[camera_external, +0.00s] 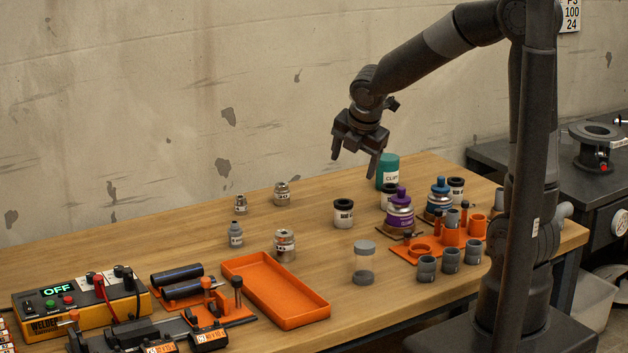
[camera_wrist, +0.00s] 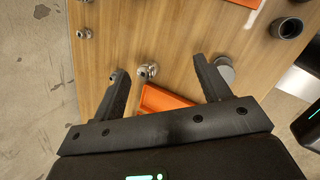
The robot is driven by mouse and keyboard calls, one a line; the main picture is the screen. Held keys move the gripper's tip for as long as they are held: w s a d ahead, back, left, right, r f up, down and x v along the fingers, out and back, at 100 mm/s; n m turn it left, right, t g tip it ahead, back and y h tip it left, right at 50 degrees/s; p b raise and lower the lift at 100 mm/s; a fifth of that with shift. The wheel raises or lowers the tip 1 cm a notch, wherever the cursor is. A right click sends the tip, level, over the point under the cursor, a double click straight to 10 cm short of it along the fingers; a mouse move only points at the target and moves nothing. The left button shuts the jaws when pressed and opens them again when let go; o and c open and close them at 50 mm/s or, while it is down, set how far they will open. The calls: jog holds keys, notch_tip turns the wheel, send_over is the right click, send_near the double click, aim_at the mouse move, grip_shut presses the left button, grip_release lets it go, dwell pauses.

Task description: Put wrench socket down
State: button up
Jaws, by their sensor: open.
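Several small metal sockets with white labels stand upright on the wooden table, left of centre. In the external view they are a back left socket (camera_external: 240,204), a back right socket (camera_external: 281,194), a front left socket (camera_external: 236,235) and a front right socket (camera_external: 284,245). Which one is the wrench socket I cannot tell. My gripper (camera_external: 354,166) is open and empty, raised above the table to the right of the sockets. In the wrist view, one socket (camera_wrist: 148,71) shows between the spread fingers (camera_wrist: 162,70), well below them; another is partly hidden by the left finger.
An orange tray (camera_external: 232,267) lies in front of the sockets and looks empty. The table between sockets and jar is clear.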

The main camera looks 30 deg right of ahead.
aim_at(284, 233)
jog(key=w+a+f+n, duration=0.3)
jog(key=f+n, duration=0.1)
jog(key=f, duration=0.1)
jog(key=w+a+f+n+y, duration=0.1)
jog(key=w+a+f+n, duration=0.2)
jog(key=a+f+n, duration=0.1)
jog(key=w+a+f+n, duration=0.2)
jog(key=a+f+n, duration=0.2)
jog(key=f+n, duration=0.2)
jog(key=shift+w+a+f+g+y, duration=0.1)
jog(key=shift+w+f+g+y, duration=0.1)
jog(key=shift+f, duration=0.3)
jog(key=shift+w+a+f+g+y, duration=0.1)
jog(key=shift+w+f+y, duration=0.1)
jog(key=shift+f, duration=0.25)
jog(key=shift+w+x, duration=0.25)
jog(key=shift+x, duration=1.05)
jog(key=shift+w+x, duration=0.25)
jog(key=shift+x, duration=1.05)
jog(key=shift+d+r, duration=0.15)
jog(key=shift+r, duration=0.05)
jog(key=c, duration=1.3)
jog(key=shift+r, duration=0.1)
jog(key=shift+c, duration=0.2)
